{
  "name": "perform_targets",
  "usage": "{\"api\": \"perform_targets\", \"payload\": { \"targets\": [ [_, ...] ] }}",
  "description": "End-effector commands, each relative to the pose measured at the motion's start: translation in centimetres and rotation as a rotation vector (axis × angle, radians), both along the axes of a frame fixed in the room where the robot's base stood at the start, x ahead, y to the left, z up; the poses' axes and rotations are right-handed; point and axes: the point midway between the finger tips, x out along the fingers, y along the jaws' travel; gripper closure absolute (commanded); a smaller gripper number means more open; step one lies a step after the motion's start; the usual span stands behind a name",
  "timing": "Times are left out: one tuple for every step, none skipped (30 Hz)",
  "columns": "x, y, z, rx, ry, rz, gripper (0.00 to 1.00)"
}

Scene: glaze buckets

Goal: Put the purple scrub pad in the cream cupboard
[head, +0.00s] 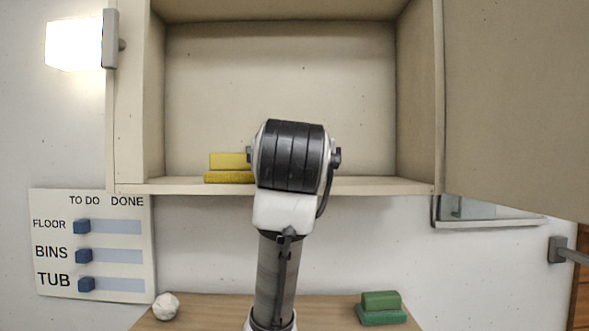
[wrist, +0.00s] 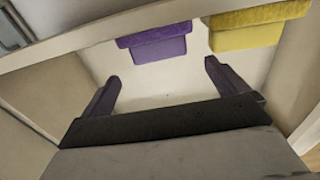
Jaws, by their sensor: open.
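The cream cupboard (head: 280,184) hangs on the wall with its door (head: 510,100) open to the right. In the wrist view, which appears upside down, the purple scrub pad (wrist: 155,48) lies at the cupboard's floor board, beside a yellow scrub pad (wrist: 245,35) with a small gap. In the head view my arm hides the purple pad. My gripper (wrist: 162,72) is open inside the cupboard. Its two fingers are spread with nothing between them, and the purple pad is apart from the fingertips.
The yellow pad (head: 229,168) sits left of my arm on the cupboard floor. Below, a wooden surface holds a white crumpled lump (head: 166,306) and a green scrub pad (head: 381,308). A to-do board (head: 95,245) hangs at left. The cupboard floor right of my arm looks clear.

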Motion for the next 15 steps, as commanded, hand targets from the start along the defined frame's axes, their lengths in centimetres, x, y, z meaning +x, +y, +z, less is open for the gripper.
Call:
{"api": "perform_targets", "payload": {
  "targets": [
    [-1.1,0.0,-0.3,0.0,-0.005,-0.001,0.01],
    [-1.6,0.0,-0.3,0.0,-0.004,-0.001,0.01],
    [-2.3,0.0,-0.2,0.0,-0.004,-0.001,0.01],
    [-2.7,0.0,-0.2,0.0,-0.003,-0.001,0.01],
    [-3.1,0.0,-0.2,0.0,-0.003,-0.001,0.01],
    [-3.5,0.0,-0.1,0.0,-0.003,-0.001,0.01],
    [-3.8,0.0,-0.1,0.0,-0.002,-0.001,0.01],
    [-4.0,0.0,-0.1,0.0,-0.002,-0.001,0.01],
    [-4.2,0.0,-0.1,0.0,-0.001,-0.001,0.01],
    [-4.3,0.0,0.0,0.0,-0.001,-0.001,0.01],
    [-4.4,0.0,0.0,0.0,0.0,-0.001,0.01],
    [-4.4,0.0,0.0,0.0,0.0,-0.001,0.01],
    [-4.5,0.0,0.0,0.0,0.001,-0.001,0.01],
    [-4.5,0.0,0.0,0.0,0.001,-0.001,0.01],
    [-4.5,0.0,0.0,0.0,0.001,-0.001,0.01]
  ]
}}
